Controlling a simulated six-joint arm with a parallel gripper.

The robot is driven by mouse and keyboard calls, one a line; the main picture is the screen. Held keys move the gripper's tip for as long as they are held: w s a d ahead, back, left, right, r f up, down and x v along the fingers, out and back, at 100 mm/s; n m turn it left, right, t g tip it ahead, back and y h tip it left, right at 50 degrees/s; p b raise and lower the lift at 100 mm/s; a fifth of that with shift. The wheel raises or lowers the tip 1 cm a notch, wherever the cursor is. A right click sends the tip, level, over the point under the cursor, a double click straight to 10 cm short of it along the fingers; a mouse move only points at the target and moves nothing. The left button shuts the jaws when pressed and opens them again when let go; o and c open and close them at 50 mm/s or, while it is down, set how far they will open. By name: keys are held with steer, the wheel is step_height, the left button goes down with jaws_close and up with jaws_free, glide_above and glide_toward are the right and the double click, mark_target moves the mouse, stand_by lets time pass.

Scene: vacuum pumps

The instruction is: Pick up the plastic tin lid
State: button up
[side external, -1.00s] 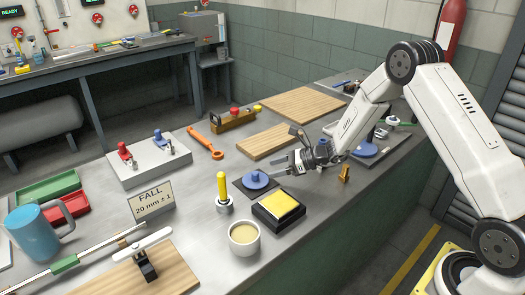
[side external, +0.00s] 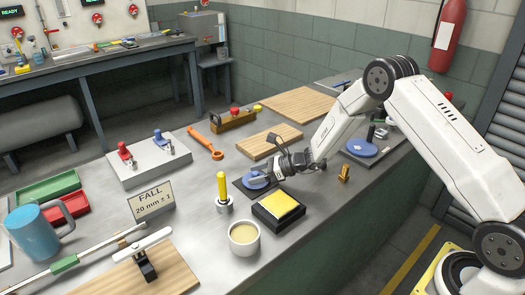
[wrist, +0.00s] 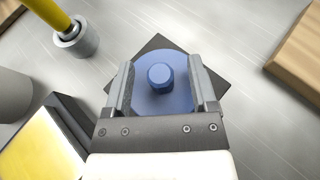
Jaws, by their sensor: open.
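The plastic tin lid appears to be the blue round disc with a knob (wrist: 160,77), lying on a dark square mat (wrist: 158,42). In the side view the blue lid (side external: 254,180) is partly hidden by my gripper (side external: 262,177). In the wrist view my open gripper (wrist: 163,85) has one finger on each side of the lid, with the knob between them. I cannot tell whether the fingers touch the lid. A second blue disc (side external: 361,148) lies farther back, behind my wrist in the side view.
A yellow-handled tool in a metal holder (side external: 223,190) stands left of the lid. A black box with a yellow pad (side external: 279,207) and a cream-filled cup (side external: 244,238) are in front. A wooden board (side external: 268,142) lies behind. A small brass piece (side external: 344,173) stands to the right.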

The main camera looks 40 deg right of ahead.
stand_by(0.4)
jaws_close()
steer(key=shift+r, duration=0.15)
steer(key=shift+r, duration=0.8)
steer(key=s+r, duration=1.1)
steer(key=s, duration=0.3)
steer(key=shift+d, duration=0.2)
